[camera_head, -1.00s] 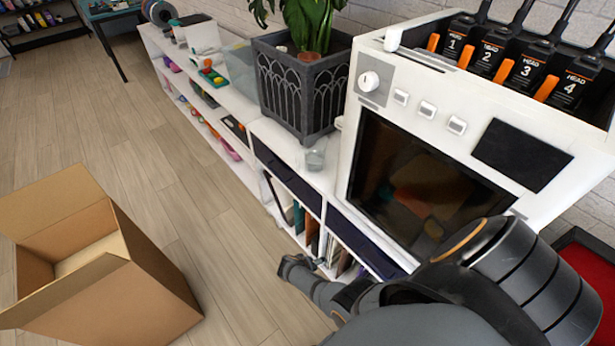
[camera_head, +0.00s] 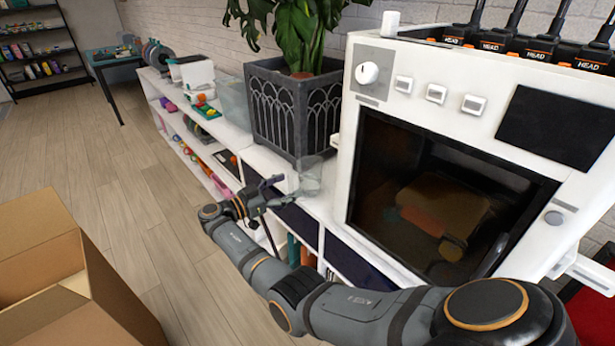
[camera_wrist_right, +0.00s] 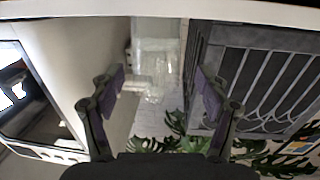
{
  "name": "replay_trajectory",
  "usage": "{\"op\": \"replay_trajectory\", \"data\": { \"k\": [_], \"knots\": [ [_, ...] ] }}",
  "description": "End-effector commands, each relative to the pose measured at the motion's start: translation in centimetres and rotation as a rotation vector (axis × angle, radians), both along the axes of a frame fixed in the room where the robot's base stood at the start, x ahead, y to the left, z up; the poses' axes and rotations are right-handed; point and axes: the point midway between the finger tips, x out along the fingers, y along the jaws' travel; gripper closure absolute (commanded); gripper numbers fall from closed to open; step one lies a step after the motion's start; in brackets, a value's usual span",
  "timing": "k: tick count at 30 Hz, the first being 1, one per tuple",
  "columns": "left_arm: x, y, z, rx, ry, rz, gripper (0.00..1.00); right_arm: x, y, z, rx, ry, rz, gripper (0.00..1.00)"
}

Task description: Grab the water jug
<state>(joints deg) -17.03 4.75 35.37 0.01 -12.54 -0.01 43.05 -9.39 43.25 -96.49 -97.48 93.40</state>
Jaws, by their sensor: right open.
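The water jug (camera_head: 310,176) is a clear, see-through vessel on the white shelf top, between the dark planter and the white machine. In the right wrist view the jug (camera_wrist_right: 156,62) shows faintly, ahead of and between the two fingers. My right gripper (camera_head: 278,191) is open and empty at the shelf's front edge, just left of the jug. In the wrist view its purple-padded fingers (camera_wrist_right: 160,90) stand wide apart. I cannot tell the exact gap to the jug. My left gripper is not in view.
The dark planter (camera_head: 292,110) with a leafy plant stands behind the jug. The white machine (camera_head: 350,150) with a dark window stands close on its right. An open cardboard box (camera_head: 120,305) is on the floor at left. The floor (camera_head: 120,170) between is clear.

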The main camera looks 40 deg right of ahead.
Motion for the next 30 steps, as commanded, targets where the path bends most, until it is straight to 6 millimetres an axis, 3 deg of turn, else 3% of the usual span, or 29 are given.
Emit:
{"op": "replay_trajectory", "data": {
  "k": [5, 11, 15, 21, 30],
  "knots": [
    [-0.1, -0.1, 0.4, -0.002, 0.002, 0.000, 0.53, -0.1, -0.6, 0.1, 0.000, 0.002, 0.001, 0.24],
    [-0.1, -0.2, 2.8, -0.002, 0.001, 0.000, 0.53, -0.7, -3.5, 1.0, -0.001, 0.003, 0.000, 0.24],
    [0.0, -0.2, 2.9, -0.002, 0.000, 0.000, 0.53, -0.7, -5.4, 0.4, 0.000, 0.002, 0.001, 0.24],
    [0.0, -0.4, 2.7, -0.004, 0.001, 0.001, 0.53, -0.6, -5.4, 0.2, 0.001, 0.002, 0.002, 0.26],
    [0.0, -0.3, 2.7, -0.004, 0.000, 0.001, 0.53, -0.6, -5.4, 0.2, 0.001, 0.002, 0.002, 0.67]
  ]
}}
